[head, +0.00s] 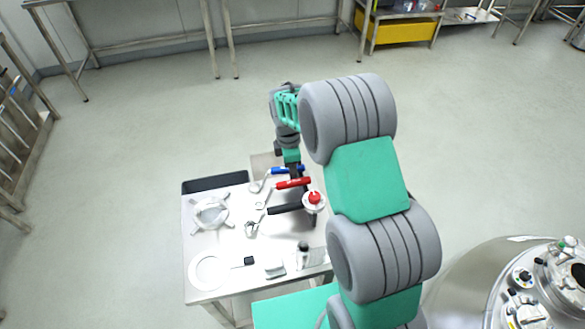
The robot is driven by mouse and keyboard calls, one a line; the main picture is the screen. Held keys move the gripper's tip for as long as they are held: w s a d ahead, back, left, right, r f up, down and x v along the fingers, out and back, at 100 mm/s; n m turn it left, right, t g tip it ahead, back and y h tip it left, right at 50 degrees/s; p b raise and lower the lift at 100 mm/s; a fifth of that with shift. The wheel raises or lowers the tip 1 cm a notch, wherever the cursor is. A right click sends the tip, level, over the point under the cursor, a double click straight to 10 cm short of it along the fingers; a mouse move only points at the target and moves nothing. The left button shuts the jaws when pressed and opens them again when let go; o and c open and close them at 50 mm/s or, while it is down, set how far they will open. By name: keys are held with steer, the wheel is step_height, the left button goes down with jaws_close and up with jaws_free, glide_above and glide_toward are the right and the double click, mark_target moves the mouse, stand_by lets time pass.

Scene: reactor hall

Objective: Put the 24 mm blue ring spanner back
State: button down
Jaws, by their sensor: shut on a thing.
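The blue-handled ring spanner (277,171) shows at the far edge of the steel table (228,248), with its ring end (255,187) pointing left. My gripper (294,172) points down at the blue handle and is shut on it; the fingers cover part of the handle. I cannot tell whether the spanner is lifted clear of the table. A red-handled spanner (293,183) and a black-handled tool (286,210) lie just nearer. No size marking is readable.
A black tray (215,183) lies at the table's far left. A metal clamp-like part (211,213), a white ring (208,272), a red-knobbed part (314,198) and a small bottle (303,253) stand around the table. A steel vessel (470,280) is at right. The floor beyond is clear.

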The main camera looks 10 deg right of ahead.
steer(key=shift+f, duration=0.1)
stand_by(0.3)
steer(key=c, duration=1.2)
jaws_free()
steer(key=shift+r+p, duration=1.95)
steer(key=shift+r, duration=1.05)
